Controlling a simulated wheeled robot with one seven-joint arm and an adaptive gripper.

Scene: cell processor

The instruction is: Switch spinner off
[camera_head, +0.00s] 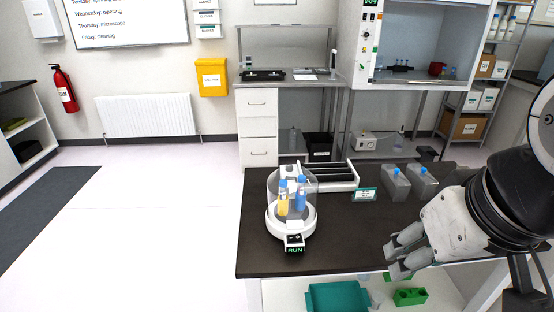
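The spinner (291,218) is a round white device near the left front of the dark worktop. A clear cylindrical cover surrounds blue-capped tubes, one with yellow contents (283,201) and one blue (300,197). A small dark control (294,238) is on its front, above a display (294,249) that reads RUN in green. My gripper (393,259) is to the right of the spinner, over the worktop's front edge and well apart from it. Its grey fingertips point left with a gap between them, and nothing shows in its grasp.
Behind the spinner stands a white rack-like unit (340,187) with dark bars. A small green-lettered sign (364,195) and two blue-capped bottles (395,184) stand right of it. The worktop (345,240) is clear between spinner and gripper. Green boxes (410,297) sit on the shelf below.

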